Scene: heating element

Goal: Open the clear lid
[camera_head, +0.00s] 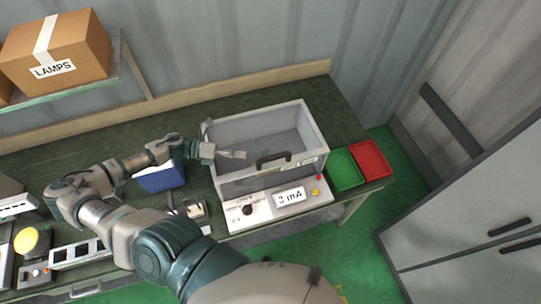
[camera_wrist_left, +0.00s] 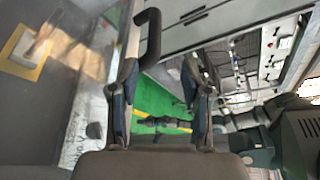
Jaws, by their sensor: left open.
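The clear lid (camera_head: 262,133) covers the top of a grey box-shaped device and appears closed. Its dark handle (camera_head: 273,158) sits at the front edge of the lid. My left gripper (camera_head: 236,154) is open and empty, just left of the handle and over the lid. In the left wrist view my left gripper (camera_wrist_left: 160,68) shows its two fingers apart. The black handle (camera_wrist_left: 150,38) lies just beyond the left finger's tip there; whether they touch cannot be told. The lid's clear panel (camera_wrist_left: 60,60) fills the left side of that view. My right gripper is in neither view.
The front panel (camera_head: 275,205) has a knob, an "mA" display and small buttons. Green (camera_head: 345,170) and red (camera_head: 369,160) trays stand to its right. A blue box (camera_head: 160,178) is under my left forearm. A "LAMPS" carton (camera_head: 55,50) sits on a shelf at upper left.

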